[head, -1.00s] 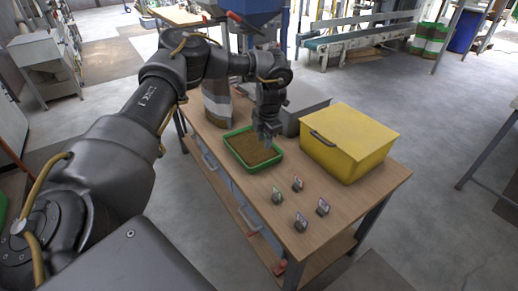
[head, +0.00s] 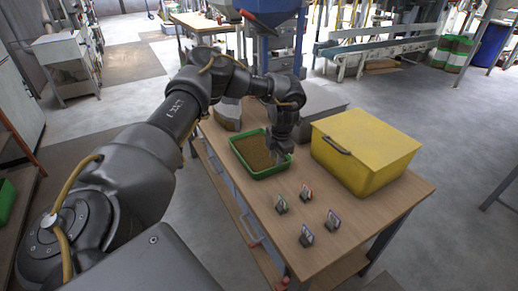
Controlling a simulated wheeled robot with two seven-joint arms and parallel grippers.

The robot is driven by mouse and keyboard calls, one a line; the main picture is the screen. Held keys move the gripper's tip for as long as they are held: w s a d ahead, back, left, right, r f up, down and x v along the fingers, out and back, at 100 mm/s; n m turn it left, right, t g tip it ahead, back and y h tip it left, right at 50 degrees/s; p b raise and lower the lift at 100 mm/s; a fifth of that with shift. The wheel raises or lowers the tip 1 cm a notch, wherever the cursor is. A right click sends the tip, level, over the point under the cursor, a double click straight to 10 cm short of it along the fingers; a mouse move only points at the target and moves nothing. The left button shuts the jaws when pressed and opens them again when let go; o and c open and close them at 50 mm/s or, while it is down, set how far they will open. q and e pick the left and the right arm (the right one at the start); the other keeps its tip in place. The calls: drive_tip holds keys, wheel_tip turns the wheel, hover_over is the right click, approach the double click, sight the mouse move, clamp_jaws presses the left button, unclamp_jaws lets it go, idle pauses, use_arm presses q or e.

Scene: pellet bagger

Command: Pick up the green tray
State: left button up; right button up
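The green tray (head: 262,174) lies on the wooden workbench and is filled with brown pellets (head: 256,151). My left gripper (head: 277,158) points down at the tray's right side, with its fingertips at or just above the pellets near the right rim. Whether the fingers touch the rim, and how far apart they are, is too small to tell. My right gripper is not in view.
A yellow bin (head: 360,152) with a lid stands right of the tray on the workbench (head: 355,222). Several small tag holders (head: 307,235) stand in front. A grey box (head: 318,106) and a sack (head: 228,116) stand behind. The bench's near right corner is clear.

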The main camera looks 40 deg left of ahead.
sight(274, 168)
use_arm(q)
drive_tip(key=shift+w+a+f, duration=0.15)
drive_tip(key=shift+w+f, duration=0.05)
drive_tip(key=shift+f, duration=0.7)
drive_tip(key=shift+s+f+p, duration=0.2)
drive_tip(key=shift+f+p, duration=0.1)
drive_tip(key=shift+f, duration=0.1)
drive_tip(key=f, duration=0.4)
drive_tip(key=shift+w+a+f+p, duration=0.15)
drive_tip(key=shift+a+p, duration=0.2)
drive_tip(key=shift+p, duration=0.05)
drive_tip(key=shift+c, duration=0.3)
clamp_jaws()
